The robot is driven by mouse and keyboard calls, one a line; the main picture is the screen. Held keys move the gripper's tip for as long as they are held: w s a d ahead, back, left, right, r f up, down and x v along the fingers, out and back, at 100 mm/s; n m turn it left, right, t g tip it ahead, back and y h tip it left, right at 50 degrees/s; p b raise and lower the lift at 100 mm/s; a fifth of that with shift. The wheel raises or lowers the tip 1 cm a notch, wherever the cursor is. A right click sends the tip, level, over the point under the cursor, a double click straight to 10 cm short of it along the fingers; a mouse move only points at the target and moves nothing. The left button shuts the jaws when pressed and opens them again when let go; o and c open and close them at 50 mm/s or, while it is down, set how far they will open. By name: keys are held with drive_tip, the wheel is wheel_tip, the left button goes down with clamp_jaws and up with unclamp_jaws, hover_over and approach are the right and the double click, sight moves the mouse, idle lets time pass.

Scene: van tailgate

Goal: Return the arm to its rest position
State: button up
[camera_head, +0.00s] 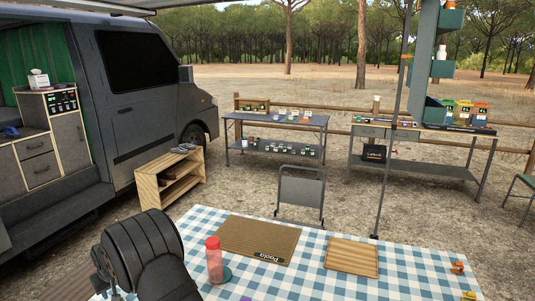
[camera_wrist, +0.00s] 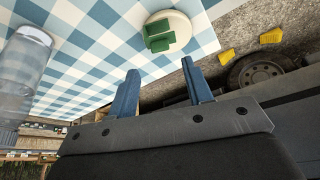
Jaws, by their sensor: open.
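My gripper (camera_wrist: 160,68) shows in the wrist view with its two blue fingers spread apart and nothing between them. It is beside the edge of the blue-and-white checked tablecloth. In the head view my black arm (camera_head: 145,250) is folded at the lower left, next to the table's left edge, and the fingers are hidden there.
The checked table (camera_head: 310,270) bears a red-topped bottle (camera_head: 214,262), a brown mat (camera_head: 255,238) and a wooden board (camera_head: 351,257). The wrist view shows a clear cylinder (camera_wrist: 25,70) and a white disc with green pieces (camera_wrist: 180,25). A chair (camera_head: 301,190) stands behind the table.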

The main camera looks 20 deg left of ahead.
drive_tip(key=x, duration=0.6)
wheel_tip(320, 180, up, 4)
drive_tip(key=shift+a+r, duration=0.1)
drive_tip(key=shift+r, duration=0.15)
drive_tip(key=w+d+r, duration=0.7)
drive_tip(key=d, duration=0.3)
drive_tip(key=w+a+f+n, duration=0.2)
drive_tip(key=w+a+f, duration=0.2)
drive_tip(key=a, duration=0.1)
drive_tip(key=w+a+f+n+g, duration=0.1)
drive_tip(key=w+a+f, duration=0.2)
drive_tip(key=a, duration=0.3)
drive_tip(key=shift+w+a+f+n+y, duration=0.25)
drive_tip(key=shift+w+f+n+y, duration=0.05)
drive_tip(key=shift+w+f+n, duration=0.15)
drive_tip(key=shift+o, duration=0.2)
